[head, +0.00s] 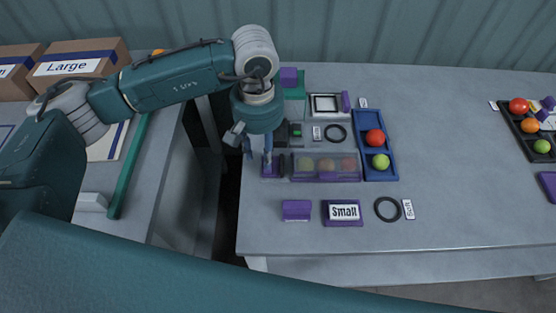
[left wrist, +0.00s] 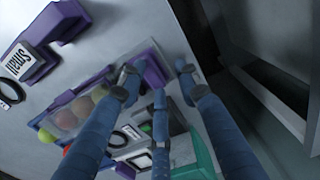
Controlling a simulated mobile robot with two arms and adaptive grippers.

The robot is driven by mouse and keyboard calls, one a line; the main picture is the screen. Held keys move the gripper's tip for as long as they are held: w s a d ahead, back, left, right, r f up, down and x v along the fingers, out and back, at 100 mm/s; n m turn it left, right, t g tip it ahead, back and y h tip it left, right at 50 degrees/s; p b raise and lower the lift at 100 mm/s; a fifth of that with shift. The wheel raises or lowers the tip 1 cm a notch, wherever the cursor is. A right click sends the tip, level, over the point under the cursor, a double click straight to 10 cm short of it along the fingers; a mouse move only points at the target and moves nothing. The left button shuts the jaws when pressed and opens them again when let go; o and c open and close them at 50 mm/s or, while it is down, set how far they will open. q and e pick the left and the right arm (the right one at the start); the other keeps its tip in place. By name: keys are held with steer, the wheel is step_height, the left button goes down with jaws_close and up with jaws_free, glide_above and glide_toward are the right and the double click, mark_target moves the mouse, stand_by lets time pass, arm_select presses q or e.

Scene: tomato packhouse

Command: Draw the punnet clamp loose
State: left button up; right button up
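The clear punnet (head: 325,178) lies on the grey table with several tomatoes showing dimly inside. A purple clamp (head: 270,170) sits at its left end. The punnet (left wrist: 85,88) and the purple clamp (left wrist: 153,73) also show in the left wrist view. My left gripper (head: 259,152) points down over the clamp from above. In the left wrist view its blue fingers (left wrist: 157,78) are spread around the clamp, with a gap showing on the right side. Whether any finger touches the clamp is hard to tell. My right gripper is in neither view.
A blue tray (head: 380,148) with a red and a green tomato stands right of the punnet. A purple block (head: 296,210), a "Small" sign (head: 343,212) and a dark ring (head: 388,209) lie in front. The table's left edge and a dark gap are close to the clamp.

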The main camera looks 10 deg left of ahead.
arm_select(q)
steer(key=shift+d+r, duration=0.2)
steer(key=shift+r, duration=0.4)
step_height(320, 180, up, 6)
steer(key=p, duration=0.2)
stand_by(0.4)
